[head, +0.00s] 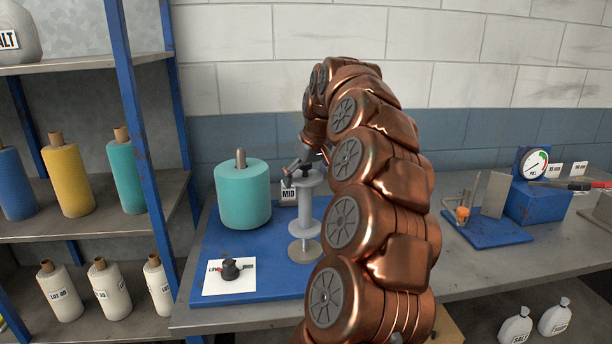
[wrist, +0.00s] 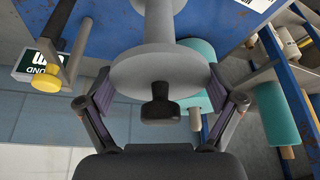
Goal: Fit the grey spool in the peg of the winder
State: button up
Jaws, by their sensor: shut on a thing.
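The grey spool (head: 306,205) is upright in the head view, with a round flange at each end. My gripper (head: 303,172) is at its top and shut on it. In the wrist view the fingers of my gripper (wrist: 161,92) flank the flange of the grey spool (wrist: 155,66), and a black knob (wrist: 160,106) stands at its centre. Below the spool, a grey disc (head: 305,251) lies on the blue board of the winder (head: 270,284). I cannot tell whether the spool is around a peg there.
A large teal spool (head: 242,195) stands on a grey peg just left. A black knob (head: 230,270) sits on a white card in front. A shelf post (head: 145,130) rises at left. A gauge box (head: 535,195) stands at right.

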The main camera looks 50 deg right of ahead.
aim_at(307, 195)
jog(key=shift+f+b, duration=2.05)
jog(key=shift+f, duration=1.25)
jog(key=o, duration=1.2)
jog(key=v, duration=1.2)
jog(key=shift+a, duration=0.1)
